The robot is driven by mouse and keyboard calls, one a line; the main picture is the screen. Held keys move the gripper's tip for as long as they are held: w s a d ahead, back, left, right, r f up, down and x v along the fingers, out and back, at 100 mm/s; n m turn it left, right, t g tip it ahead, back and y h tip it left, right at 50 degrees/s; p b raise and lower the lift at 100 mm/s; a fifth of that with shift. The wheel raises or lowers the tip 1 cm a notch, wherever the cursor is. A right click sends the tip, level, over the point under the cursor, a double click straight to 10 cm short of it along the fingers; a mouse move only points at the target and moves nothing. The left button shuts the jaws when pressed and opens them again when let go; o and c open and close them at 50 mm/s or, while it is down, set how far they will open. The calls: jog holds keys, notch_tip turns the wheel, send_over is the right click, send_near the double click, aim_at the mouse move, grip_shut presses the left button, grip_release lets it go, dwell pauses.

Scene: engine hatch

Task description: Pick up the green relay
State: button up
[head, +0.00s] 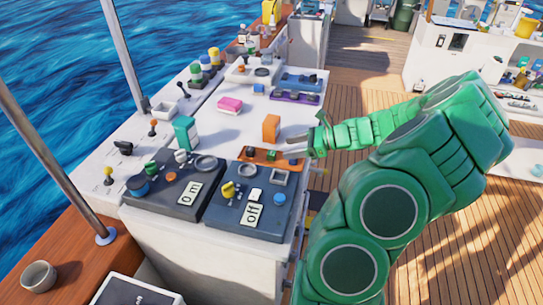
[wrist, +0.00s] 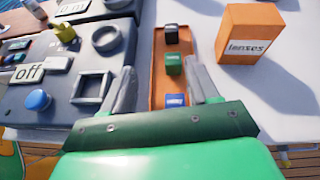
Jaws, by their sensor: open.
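The green relay (wrist: 174,64) is a small green block in a narrow orange tray (wrist: 157,72); in the head view it shows as a small green block (head: 272,155). It sits in line between a black block (wrist: 171,34) and a blue block (wrist: 175,100). My gripper (wrist: 160,67) is open and empty, its fingers on either side of the tray's line, with the green relay between them in the wrist view, nearer the right finger. In the head view my gripper (head: 296,148) is at the tray's right end. Whether the fingers touch anything cannot be told.
An orange box marked "lenses" (wrist: 248,35) stands right of the tray. On the left, a dark panel marked "off" (wrist: 50,85) carries a blue knob (wrist: 38,99), a square frame (wrist: 92,88) and a yellow switch (wrist: 65,32). White counter is clear around the lenses box.

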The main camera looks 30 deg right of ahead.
aim_at(272, 152)
jog(key=d, duration=0.1)
jog(key=d+f+m, duration=0.1)
jog(key=shift+s+d+f+t+h, duration=0.15)
jog(key=shift+d+f+t+h, duration=0.15)
jog(key=shift+t, duration=0.1)
jog(key=shift+x, duration=3.85)
jog(key=shift+s+a, duration=0.1)
jog(key=shift+r, duration=0.1)
grip_shut()
